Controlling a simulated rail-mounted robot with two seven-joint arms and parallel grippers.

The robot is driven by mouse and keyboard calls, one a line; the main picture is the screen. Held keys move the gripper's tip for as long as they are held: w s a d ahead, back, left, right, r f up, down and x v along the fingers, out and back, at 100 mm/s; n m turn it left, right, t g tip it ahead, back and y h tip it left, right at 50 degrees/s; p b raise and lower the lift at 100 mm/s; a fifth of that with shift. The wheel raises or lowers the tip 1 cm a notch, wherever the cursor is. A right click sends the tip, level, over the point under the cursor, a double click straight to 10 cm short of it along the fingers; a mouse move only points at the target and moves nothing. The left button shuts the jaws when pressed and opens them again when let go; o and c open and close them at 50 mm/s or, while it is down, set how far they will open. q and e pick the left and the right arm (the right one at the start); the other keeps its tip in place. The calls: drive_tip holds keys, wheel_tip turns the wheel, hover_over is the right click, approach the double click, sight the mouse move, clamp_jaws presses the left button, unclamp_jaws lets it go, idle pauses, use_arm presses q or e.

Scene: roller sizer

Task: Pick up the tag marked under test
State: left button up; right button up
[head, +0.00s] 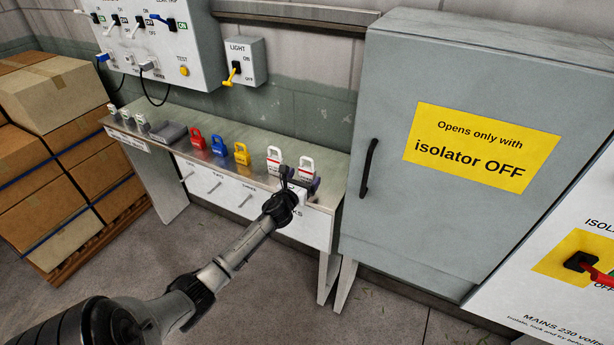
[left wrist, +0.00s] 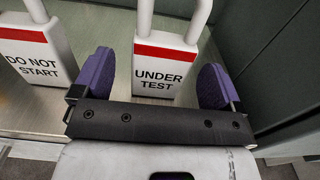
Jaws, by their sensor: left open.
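The tag marked under test (left wrist: 161,72) is white with a red band and a white loop on top. It stands upright on the bench at its right end, and it also shows in the head view (head: 306,167). My left gripper (left wrist: 157,88) is open, with one purple finger on each side of this tag. I see a gap between the tag and each finger. A similar tag marked do not start (left wrist: 32,55) stands to its left, outside the fingers; it shows in the head view (head: 273,160) too. My right gripper is not in view.
Red (head: 197,140), blue (head: 218,146) and yellow (head: 241,154) padlocks stand further left on the bench (head: 215,162). A grey cabinet (head: 390,190) stands close to the right of the tags. Stacked boxes (head: 60,150) are at the far left.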

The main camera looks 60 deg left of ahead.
sight(305, 175)
use_arm(q)
drive_tip(key=x, duration=0.4)
drive_tip(key=shift+w+r+b, duration=0.1)
drive_tip(key=shift+r+b, duration=0.1)
drive_tip(key=shift+b, duration=0.15)
drive_tip(key=shift+w, duration=0.2)
drive_tip(key=shift+c, duration=0.2)
drive_tip(key=c, duration=1)
wheel_tip(305, 175, up, 10)
drive_tip(key=p, duration=0.3)
drive_tip(key=shift+p, duration=0.35)
